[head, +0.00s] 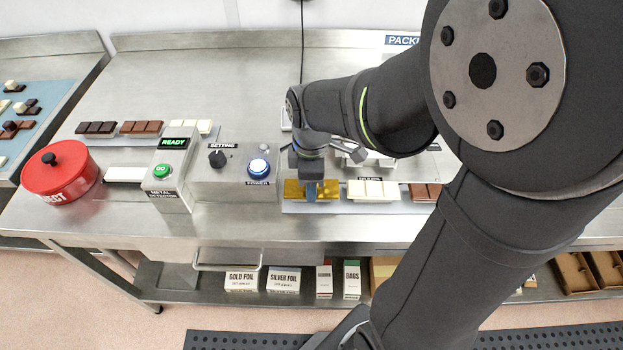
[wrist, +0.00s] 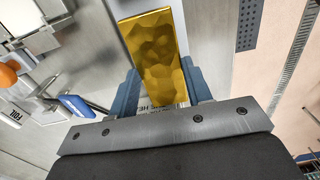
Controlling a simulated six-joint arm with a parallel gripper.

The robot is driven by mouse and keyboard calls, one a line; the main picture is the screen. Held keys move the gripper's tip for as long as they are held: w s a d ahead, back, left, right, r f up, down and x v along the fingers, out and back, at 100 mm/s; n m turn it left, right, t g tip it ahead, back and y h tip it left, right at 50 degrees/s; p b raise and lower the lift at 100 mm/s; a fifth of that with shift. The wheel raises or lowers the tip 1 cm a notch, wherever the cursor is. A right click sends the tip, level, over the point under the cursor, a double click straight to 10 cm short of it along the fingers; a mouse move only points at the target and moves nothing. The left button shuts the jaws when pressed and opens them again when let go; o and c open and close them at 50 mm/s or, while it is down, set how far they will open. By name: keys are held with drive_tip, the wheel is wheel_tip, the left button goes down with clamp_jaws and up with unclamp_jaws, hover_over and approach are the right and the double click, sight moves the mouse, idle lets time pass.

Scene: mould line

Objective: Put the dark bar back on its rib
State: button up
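A gold-foil-wrapped bar (head: 294,190) is at the left end of the front rack (head: 400,207). It also shows large in the wrist view (wrist: 156,50). My gripper (head: 313,195) points down over its middle. In the wrist view its blue fingers (wrist: 160,64) lie against both long sides of the gold bar, so it looks shut on it. Whether the bar rests on the rack or is just clear of it, I cannot tell. A bare dark bar (head: 95,127) lies at the back left, apart from my gripper. No rib shows clearly under the gold bar.
A white bar (head: 371,190) and a brown bar (head: 425,192) lie right of the gold bar. Another brown bar (head: 142,127) and white bar (head: 190,126) are at the back. A control box (head: 232,172), a metal detector (head: 170,175) and a red reject bin (head: 60,175) stand left.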

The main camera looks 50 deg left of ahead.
drive_tip(key=o, duration=0.4)
wheel_tip(320, 180, up, 18)
drive_tip(key=shift+f, duration=0.25)
drive_tip(key=shift+f, duration=0.15)
wheel_tip(320, 180, down, 17)
drive_tip(key=shift+f, duration=0.15)
idle(0.7)
drive_tip(key=shift+r, duration=0.25)
